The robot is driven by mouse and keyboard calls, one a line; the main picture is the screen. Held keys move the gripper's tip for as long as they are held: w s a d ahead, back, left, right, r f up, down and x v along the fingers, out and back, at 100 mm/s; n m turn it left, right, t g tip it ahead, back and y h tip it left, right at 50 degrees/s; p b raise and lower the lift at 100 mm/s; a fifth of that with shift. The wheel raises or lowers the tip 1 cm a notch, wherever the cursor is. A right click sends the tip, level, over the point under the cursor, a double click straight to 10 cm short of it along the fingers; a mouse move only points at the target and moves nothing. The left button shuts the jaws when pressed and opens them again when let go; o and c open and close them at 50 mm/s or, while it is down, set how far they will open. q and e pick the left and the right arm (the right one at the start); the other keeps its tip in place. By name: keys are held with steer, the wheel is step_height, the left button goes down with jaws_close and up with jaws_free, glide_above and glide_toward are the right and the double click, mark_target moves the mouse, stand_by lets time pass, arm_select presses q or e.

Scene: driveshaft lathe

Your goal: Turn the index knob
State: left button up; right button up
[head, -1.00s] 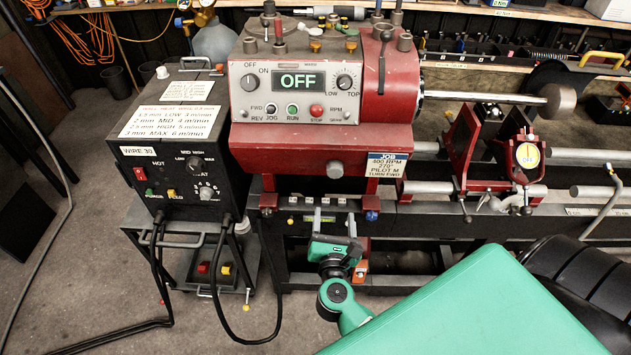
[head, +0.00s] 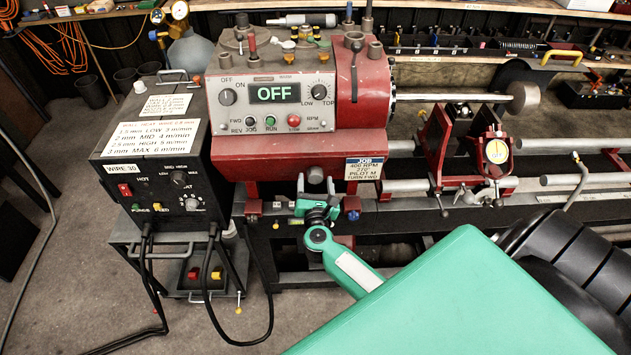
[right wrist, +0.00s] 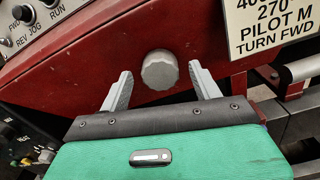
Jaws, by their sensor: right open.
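The index knob, a small grey fluted knob (head: 315,175), sits on the lower red front of the lathe headstock (head: 270,160). In the right wrist view the knob (right wrist: 160,70) shows whole, facing me. My right gripper (head: 317,196) is just below the knob in the head view, on the green arm. In the right wrist view its two grey fingers (right wrist: 160,72) stand open, one on each side of the knob, with visible gaps. Contact does not show. My left gripper is not in view.
The job card (head: 364,168) right of the knob reads 270°, PILOT M, TURN FWD. The panel display (head: 275,93) above reads OFF. A black wire-feed box (head: 155,165) stands left. A red rest with a yellow dial (head: 497,151) stands right. My green arm covers the lower right.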

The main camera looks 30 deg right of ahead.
steer(key=c, duration=1)
steer(key=shift+o, duration=0.2)
steer(key=shift+n, duration=0.3)
steer(key=n+p, duration=0.1)
steer(key=n, duration=0.2)
steer(key=shift+n, duration=0.4)
steer(key=n+p, duration=0.2)
steer(key=n, duration=0.2)
steer(key=shift+a, duration=0.1)
steer(key=n+p, duration=0.2)
steer(key=n, duration=0.3)
steer(key=shift+f+n+p, duration=0.15)
steer(key=shift+n+p, duration=0.6)
steer(key=shift+n, duration=1.35)
